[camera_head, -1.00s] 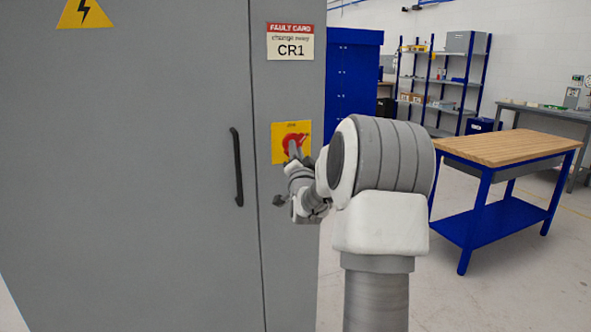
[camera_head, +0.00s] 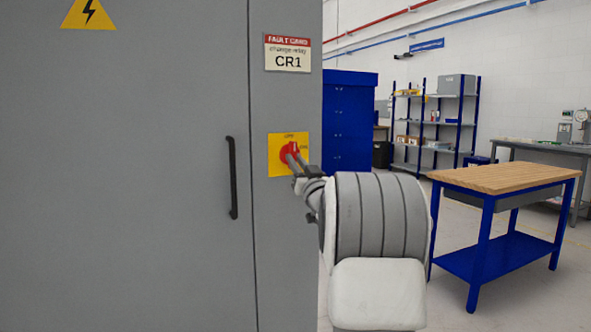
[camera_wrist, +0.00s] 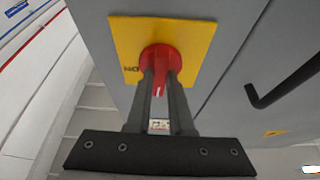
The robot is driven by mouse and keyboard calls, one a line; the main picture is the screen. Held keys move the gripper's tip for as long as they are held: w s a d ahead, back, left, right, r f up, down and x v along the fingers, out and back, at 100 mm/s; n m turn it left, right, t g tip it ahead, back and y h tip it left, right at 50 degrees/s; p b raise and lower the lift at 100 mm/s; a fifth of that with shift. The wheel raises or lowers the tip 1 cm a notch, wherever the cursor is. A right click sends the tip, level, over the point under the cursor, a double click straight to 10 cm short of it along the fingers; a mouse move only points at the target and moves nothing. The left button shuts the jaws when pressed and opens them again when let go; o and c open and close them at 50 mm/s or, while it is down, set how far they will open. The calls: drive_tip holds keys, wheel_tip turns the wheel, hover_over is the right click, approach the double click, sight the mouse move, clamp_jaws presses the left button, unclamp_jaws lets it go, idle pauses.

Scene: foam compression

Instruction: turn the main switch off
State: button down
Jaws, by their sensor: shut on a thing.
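The main switch is a red rotary knob (camera_head: 286,152) on a yellow plate (camera_head: 274,168), set on the grey cabinet's narrow right panel. My gripper (camera_head: 292,154) reaches it from the lower right. In the wrist view, my gripper's two dark fingers (camera_wrist: 160,82) lie on either side of the red handle (camera_wrist: 160,60) and are shut on it. The handle's white mark points down between the fingers there, away from the "ON" label at the left. In the head view the handle looks roughly upright, toward the small label at the plate's top; its tip is partly hidden.
A black door handle (camera_head: 232,178) stands left of the switch on the cabinet door (camera_head: 130,200). A fault card (camera_head: 288,53) reading CR1 is above the switch. A wooden-topped blue workbench (camera_head: 505,178) stands at right, with open floor around it.

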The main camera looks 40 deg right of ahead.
drive_tip(key=shift+n+y, duration=0.4)
drive_tip(key=shift+n, duration=0.1)
drive_tip(key=c, duration=0.8)
unclamp_jaws()
drive_tip(key=p+v, duration=0.1)
drive_tip(key=v, duration=1.6)
drive_tip(key=shift+f, duration=0.3)
drive_tip(key=shift+s, duration=0.1)
